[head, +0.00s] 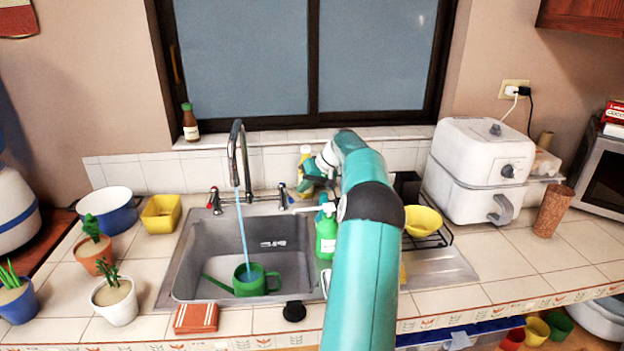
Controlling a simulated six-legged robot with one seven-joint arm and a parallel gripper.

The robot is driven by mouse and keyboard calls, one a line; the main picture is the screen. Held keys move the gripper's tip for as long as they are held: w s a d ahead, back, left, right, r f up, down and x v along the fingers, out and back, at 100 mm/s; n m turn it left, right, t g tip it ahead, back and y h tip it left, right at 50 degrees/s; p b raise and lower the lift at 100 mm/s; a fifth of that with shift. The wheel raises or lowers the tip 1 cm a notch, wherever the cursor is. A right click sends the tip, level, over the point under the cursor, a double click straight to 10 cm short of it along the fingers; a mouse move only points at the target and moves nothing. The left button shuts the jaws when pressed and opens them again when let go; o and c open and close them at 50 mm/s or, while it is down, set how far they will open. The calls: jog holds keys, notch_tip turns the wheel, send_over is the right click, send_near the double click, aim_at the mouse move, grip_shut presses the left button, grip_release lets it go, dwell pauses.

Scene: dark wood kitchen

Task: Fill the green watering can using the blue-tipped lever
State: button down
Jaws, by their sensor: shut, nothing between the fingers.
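The green watering can (250,281) stands upright in the sink basin under the faucet (237,150). A blue stream of water (243,225) runs from the spout down into the can's open top. The blue-tipped lever (283,194) is on the right side of the faucet, and a red-tipped lever (214,200) is on the left. My gripper (304,187) is shut and empty, just right of the blue-tipped lever. I cannot tell whether it touches the lever. The water level inside the can is not visible.
A green bottle (326,236) stands at the sink's right edge, beside my arm. A yellow bowl (422,221) sits on the right. Potted plants (115,300) and a brick-red sponge-like block (196,318) are on the left and front counter.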

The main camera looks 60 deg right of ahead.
aim_at(288, 196)
jog(key=shift+x, duration=1.35)
jog(key=shift+w, duration=0.1)
jog(key=shift+w+a, duration=0.2)
jog(key=shift+a, duration=0.4)
jog(key=shift+w+a, duration=0.25)
jog(key=shift+a, duration=0.35)
jog(key=shift+a+r, duration=0.1)
jog(key=shift+r, duration=0.05)
